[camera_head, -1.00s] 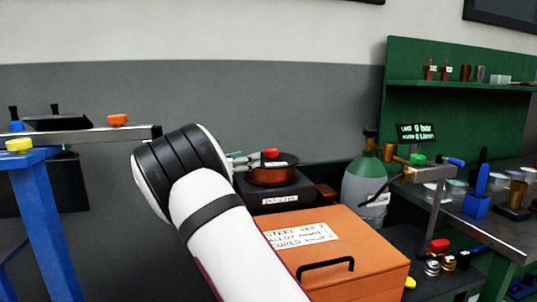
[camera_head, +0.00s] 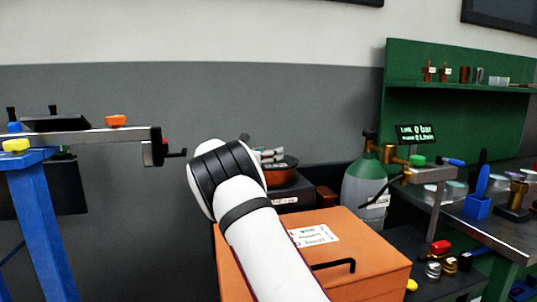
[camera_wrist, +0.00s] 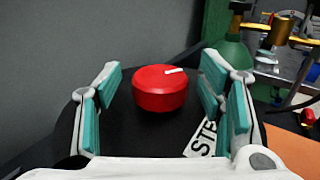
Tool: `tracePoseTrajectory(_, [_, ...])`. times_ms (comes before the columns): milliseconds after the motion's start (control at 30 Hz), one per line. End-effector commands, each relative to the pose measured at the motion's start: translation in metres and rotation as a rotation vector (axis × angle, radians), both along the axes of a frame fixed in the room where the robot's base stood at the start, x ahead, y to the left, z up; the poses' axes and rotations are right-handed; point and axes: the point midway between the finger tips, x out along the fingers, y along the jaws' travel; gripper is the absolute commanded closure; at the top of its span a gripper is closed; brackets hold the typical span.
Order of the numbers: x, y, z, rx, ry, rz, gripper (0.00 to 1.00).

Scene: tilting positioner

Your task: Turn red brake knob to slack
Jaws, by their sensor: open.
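The red knob (camera_wrist: 160,92) is a round cap with a white mark on its top, pointing right in the wrist view. It stands on a dark round surface. My gripper (camera_wrist: 161,78) is open, its teal-padded fingers on either side of the knob with a gap on both sides.
An orange case (camera_head: 365,245) with a black handle stands in front of the spool. A grey-green gas cylinder (camera_head: 362,190) is right of it. A blue stand (camera_head: 45,215) carries a bar with a crank (camera_head: 175,153) at left. The wall is behind.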

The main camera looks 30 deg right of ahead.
Motion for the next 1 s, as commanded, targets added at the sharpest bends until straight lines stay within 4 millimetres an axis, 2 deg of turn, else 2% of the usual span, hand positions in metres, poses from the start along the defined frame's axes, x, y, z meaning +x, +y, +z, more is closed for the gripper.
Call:
tracePoseTrajectory(67, [0.0,0.0001,0.0,0.0,0.0,0.0,0.38])
tracePoseTrajectory(100, [0.0,0.0001,0.0,0.0,0.0,0.0,0.42])
tracePoseTrajectory(300, [-0.0002,0.0002,0.0,0.0,0.0,0.0,0.86])
tracePoseTrajectory(667, [-0.0005,-0.0003,0.0023,-0.007,-0.001,0.036,0.86])
tracePoseTrajectory(1000, [-0.0022,-0.0006,0.0044,-0.01,-0.003,0.214,0.86])
